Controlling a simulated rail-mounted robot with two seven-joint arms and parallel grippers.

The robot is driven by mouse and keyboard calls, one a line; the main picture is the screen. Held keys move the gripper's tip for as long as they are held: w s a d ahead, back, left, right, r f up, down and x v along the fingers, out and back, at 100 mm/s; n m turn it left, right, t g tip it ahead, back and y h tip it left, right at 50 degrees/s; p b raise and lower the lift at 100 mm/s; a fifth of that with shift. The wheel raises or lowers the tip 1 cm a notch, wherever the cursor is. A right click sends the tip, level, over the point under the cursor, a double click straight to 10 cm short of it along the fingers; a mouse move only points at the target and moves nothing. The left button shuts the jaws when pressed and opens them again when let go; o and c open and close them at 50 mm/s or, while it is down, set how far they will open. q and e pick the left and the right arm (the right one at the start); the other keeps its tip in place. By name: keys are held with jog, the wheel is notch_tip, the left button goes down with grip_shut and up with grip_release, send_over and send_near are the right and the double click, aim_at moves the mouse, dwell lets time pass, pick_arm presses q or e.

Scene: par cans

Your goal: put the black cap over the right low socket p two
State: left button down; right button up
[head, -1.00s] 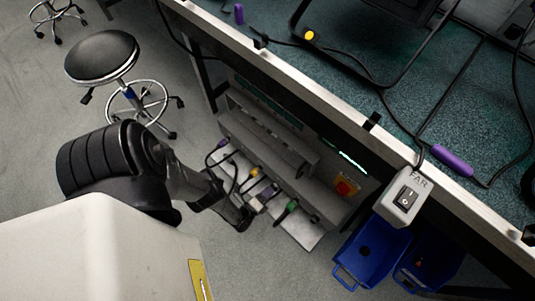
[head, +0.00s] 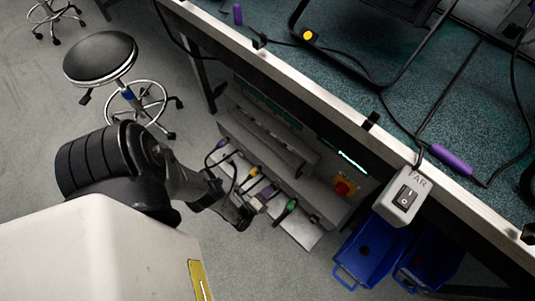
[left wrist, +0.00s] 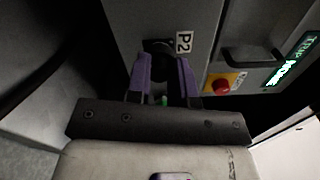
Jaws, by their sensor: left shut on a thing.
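My left gripper (left wrist: 166,72) shows two purple fingers in the left wrist view, closed on the black cap (left wrist: 158,46). The dark round cap is between the fingertips, directly beside the P2 label (left wrist: 184,42) on the grey box face. The socket p two itself is hidden behind the cap and fingers. I cannot tell whether the cap touches or covers it. In the head view my left gripper (head: 243,217) is low beside the grey box (head: 305,238) under the bench, and its fingertips and the cap cannot be made out. My right gripper is not in view.
Yellow (head: 254,172) and green (head: 291,206) plugs with cables are on the box's low face. A red button on a yellow plate (head: 345,187) is nearby. Blue bins (head: 368,250) stand to the right. The bench edge (head: 330,110) overhangs the box. A stool (head: 100,57) stands left.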

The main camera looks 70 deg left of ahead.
pick_arm(q)
jog(key=shift+w+a, duration=0.1)
jog(key=shift+w, duration=0.15)
dwell(0.3)
dwell(0.9)
jog(key=shift+w, duration=0.1)
dwell(0.6)
jog(key=shift+w+a, duration=0.3)
jog(key=shift+w, duration=0.25)
dwell(0.4)
jog(key=c, duration=0.9)
grip_release()
